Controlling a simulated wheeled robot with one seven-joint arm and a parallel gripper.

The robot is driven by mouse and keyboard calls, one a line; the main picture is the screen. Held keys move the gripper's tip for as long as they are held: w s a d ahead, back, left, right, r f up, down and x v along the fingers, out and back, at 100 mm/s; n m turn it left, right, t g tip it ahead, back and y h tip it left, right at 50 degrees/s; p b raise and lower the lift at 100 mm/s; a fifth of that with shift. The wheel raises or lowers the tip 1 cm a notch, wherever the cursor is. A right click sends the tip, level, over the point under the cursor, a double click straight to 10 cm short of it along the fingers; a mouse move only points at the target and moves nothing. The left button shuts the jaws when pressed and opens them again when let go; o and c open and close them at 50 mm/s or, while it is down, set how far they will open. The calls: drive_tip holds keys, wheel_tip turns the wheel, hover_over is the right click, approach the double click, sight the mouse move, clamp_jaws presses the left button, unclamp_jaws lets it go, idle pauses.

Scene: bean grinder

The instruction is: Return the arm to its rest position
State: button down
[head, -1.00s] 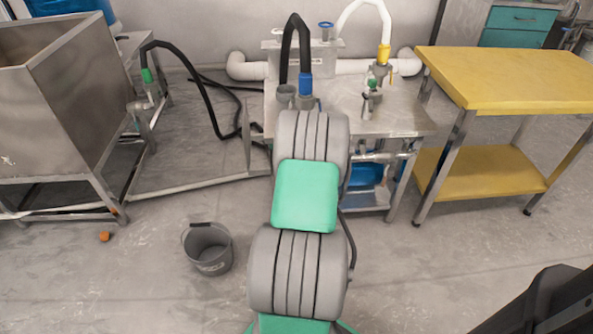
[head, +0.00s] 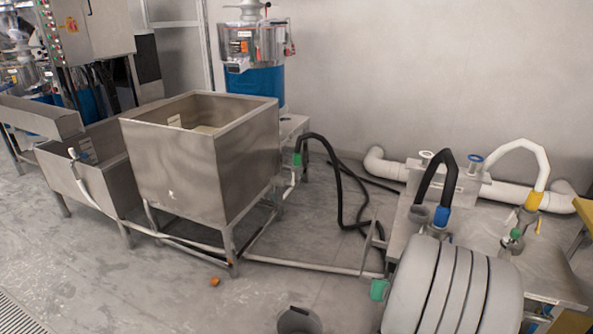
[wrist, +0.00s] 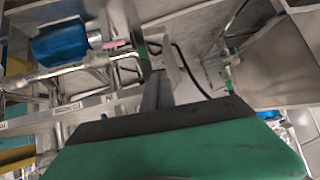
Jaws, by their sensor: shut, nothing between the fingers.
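My gripper (wrist: 157,90) shows in the wrist view as narrow grey fingers held together, with nothing between them. They rise from the dark front edge of its green housing (wrist: 180,150). My arm's grey ribbed link (head: 450,290) stands at the lower right of the head view, in front of the steel bench (head: 545,268). A green part of my arm (head: 378,290) shows beside it.
A large steel tank (head: 185,165) stands on legs left of centre. A black hose (head: 340,180) lies between it and the bench. A grey bucket (head: 298,320) and a small orange object (head: 214,281) are on the floor. The floor at lower left is mostly clear.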

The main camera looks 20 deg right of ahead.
drive_tip(key=w+a+r+n+g+y+p, duration=0.1)
drive_tip(key=w+a+r+n+y+p, duration=0.1)
drive_tip(key=a+r+p, duration=0.5)
drive_tip(key=w+a+r+n+g+y+p, duration=0.1)
drive_tip(key=w+a+r+n+y+p, duration=0.15)
drive_tip(key=a+r, duration=0.9)
drive_tip(key=s+a+r+n+g+p, duration=0.1)
drive_tip(key=s+a+r+p, duration=0.3)
drive_tip(key=a, duration=0.4)
drive_tip(key=s+a+r+n+g+y+p, duration=0.1)
drive_tip(key=s+a+r+n+g+p, duration=0.1)
drive_tip(key=s+a+r, duration=0.4)
wheel_tip(320, 180, up, 3)
drive_tip(key=shift+s+a+r+n+p, duration=0.1)
drive_tip(key=shift+s+a+n+p, duration=0.3)
drive_tip(key=shift+a+p, duration=0.5)
drive_tip(key=c, duration=2.1)
unclamp_jaws()
